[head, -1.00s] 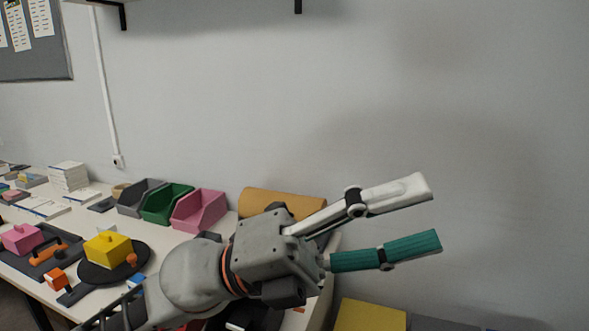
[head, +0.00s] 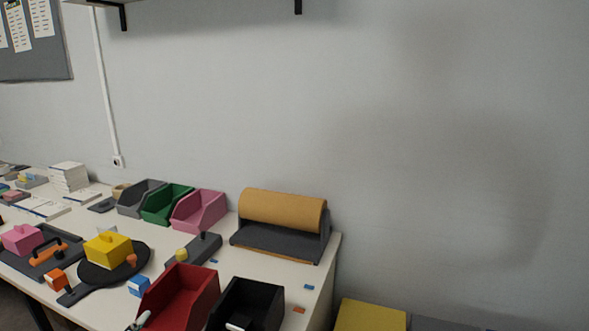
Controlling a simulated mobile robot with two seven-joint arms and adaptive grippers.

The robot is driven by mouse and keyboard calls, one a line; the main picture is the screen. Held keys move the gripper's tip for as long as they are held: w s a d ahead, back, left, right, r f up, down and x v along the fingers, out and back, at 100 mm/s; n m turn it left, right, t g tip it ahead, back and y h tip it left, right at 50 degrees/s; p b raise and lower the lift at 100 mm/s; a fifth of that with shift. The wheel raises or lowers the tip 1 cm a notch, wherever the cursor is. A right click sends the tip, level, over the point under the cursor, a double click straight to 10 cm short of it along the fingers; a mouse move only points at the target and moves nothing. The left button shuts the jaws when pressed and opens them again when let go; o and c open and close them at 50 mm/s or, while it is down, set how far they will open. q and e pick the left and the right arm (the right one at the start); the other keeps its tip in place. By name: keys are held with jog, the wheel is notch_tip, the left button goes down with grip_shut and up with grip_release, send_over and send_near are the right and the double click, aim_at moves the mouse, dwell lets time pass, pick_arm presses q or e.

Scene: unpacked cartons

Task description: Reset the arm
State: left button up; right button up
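Neither of my grippers shows clearly in the head view, and no arm crosses the picture. A small pale, greenish piece (head: 141,320) shows at the bottom edge, by the left side of the red bin (head: 182,294). A white piece (head: 236,327) shows at the front of the black bin (head: 252,301). I cannot tell what either piece is.
The white table (head: 285,275) holds grey, green and pink bins (head: 199,210), a brown paper roll (head: 283,210) on a dark stand, and a yellow box (head: 107,248) on a round black plate. A yellow surface (head: 370,314) lies lower right. The space before the wall is clear.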

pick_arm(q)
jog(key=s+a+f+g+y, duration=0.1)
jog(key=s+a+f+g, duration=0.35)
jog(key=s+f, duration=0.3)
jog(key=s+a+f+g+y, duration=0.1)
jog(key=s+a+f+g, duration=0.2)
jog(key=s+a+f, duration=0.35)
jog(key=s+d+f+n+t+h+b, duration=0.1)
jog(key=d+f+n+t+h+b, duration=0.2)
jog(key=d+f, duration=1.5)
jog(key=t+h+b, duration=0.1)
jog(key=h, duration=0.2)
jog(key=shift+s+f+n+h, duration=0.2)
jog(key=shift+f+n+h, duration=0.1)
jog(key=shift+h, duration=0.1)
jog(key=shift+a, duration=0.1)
